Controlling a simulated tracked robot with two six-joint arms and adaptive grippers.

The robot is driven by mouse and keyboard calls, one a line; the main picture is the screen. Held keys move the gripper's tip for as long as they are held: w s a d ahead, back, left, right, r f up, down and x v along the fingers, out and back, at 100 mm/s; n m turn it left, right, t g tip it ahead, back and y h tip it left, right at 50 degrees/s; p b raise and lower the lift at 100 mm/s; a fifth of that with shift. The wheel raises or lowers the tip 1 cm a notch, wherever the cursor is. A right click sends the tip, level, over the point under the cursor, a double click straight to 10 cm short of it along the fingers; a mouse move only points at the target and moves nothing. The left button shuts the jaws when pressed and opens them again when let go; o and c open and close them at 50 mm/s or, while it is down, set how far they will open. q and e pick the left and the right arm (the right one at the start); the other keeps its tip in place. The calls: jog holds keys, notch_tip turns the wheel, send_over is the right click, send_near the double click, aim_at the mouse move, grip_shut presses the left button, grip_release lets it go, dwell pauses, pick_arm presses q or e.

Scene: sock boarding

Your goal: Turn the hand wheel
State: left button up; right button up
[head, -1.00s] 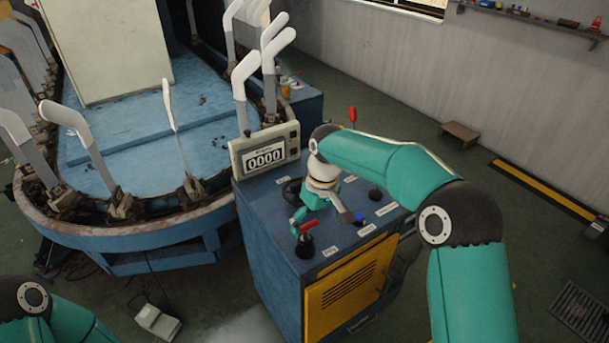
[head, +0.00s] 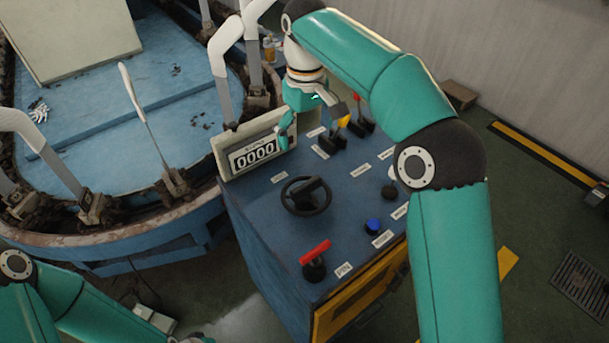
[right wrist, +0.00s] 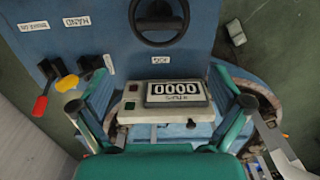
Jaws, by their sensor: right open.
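The hand wheel (head: 306,195) is a black ring with a dark hub, on the blue top of the control cabinet. It shows whole in the head view and at the top edge of the right wrist view (right wrist: 158,22). My right gripper (head: 313,120) is open and empty, above the far part of the cabinet, beyond the wheel and apart from it. In the right wrist view its two fingers (right wrist: 160,103) stand wide apart with the counter box between them in the picture. My left arm shows at the lower left of the head view; its gripper is out of the picture.
The counter box (head: 252,148) reading 0000 stands at the cabinet's left edge. The boarding machine (head: 130,250) stands left.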

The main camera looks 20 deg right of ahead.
aim_at(306, 183)
notch_tip(306, 183, down, 16)
jog(key=shift+d+f+b, duration=0.15)
jog(key=shift+f+b, duration=0.05)
jog(key=shift+b, duration=0.6)
jog(key=shift+d, duration=0.1)
jog(key=c, duration=0.8)
